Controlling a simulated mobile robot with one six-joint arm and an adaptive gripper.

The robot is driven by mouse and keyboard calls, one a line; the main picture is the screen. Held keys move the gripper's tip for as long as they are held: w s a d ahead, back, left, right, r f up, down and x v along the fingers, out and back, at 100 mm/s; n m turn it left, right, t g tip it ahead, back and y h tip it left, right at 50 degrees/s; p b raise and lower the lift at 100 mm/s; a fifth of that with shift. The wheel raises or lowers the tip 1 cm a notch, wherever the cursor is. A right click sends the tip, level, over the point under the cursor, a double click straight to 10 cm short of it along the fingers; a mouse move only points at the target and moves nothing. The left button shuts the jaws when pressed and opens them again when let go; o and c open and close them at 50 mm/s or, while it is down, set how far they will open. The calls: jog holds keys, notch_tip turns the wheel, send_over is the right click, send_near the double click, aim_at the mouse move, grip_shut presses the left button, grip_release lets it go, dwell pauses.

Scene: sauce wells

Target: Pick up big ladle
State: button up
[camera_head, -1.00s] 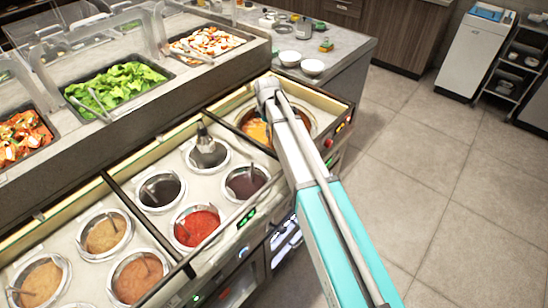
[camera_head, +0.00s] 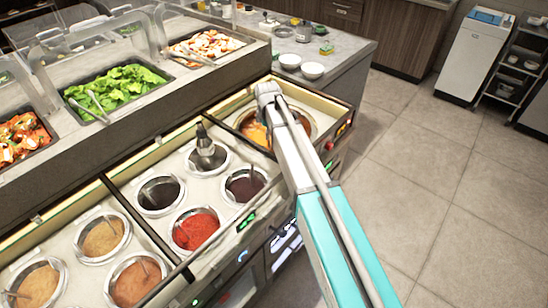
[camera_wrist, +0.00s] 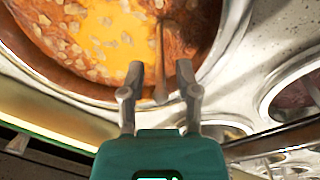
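The big ladle's thin metal handle (camera_wrist: 161,65) shows in the wrist view, rising from the orange soup with its rounded end toward me. Its bowl is not visible in the soup. My gripper (camera_wrist: 158,78) is open, with one finger on each side of the handle's end and gaps showing at both sides. The large round pot of orange soup (camera_head: 254,131) sits in the right-hand counter section in the head view. There my arm covers part of the pot, and the gripper fingers and ladle cannot be made out.
Smaller sauce wells, one with red sauce (camera_head: 196,230), stand left of the pot, several with small ladles. A dark upright tool (camera_head: 205,148) stands in one well. Food trays, one of lettuce (camera_head: 115,88), lie behind on a raised ledge.

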grip_shut()
jog(key=shift+r, duration=0.1)
notch_tip(320, 180, up, 10)
jog(key=p, duration=1)
dwell(0.9)
